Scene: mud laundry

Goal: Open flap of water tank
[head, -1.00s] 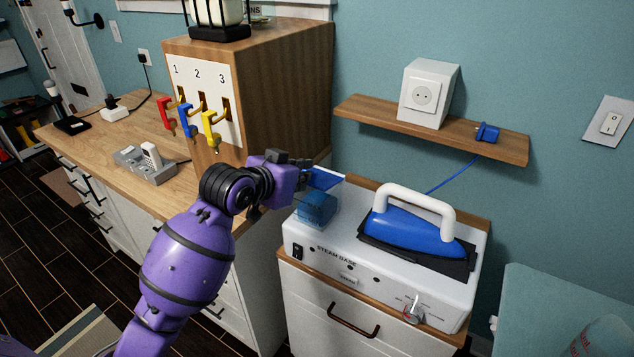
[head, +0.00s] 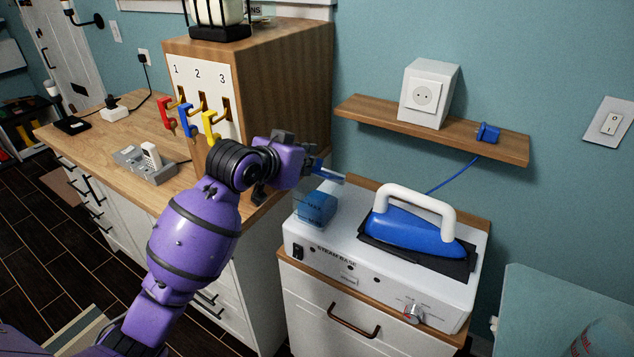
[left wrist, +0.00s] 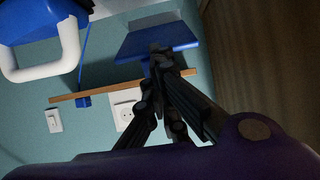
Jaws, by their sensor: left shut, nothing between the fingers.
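The water tank (head: 316,207) is a translucent blue box at the left end of the white steam base (head: 345,275). Its blue flap (head: 322,169) stands raised above the tank, seen nearly edge-on and partly hidden by my left gripper. In the left wrist view the flap (left wrist: 158,38) is a blue panel at the top. My left gripper (head: 338,178) is shut and empty above the tank, with its fingertips at the flap; I cannot tell whether they touch. In the left wrist view the closed fingers (left wrist: 160,52) overlap the flap's lower edge. My right gripper is out of view.
A blue iron (head: 410,228) with a white handle rests on the steam base, right of the tank. A wooden cabinet (head: 285,90) with coloured hooks stands close on the left. A wall shelf (head: 440,130) holds a white socket box (head: 428,95) and a blue plug (head: 487,133).

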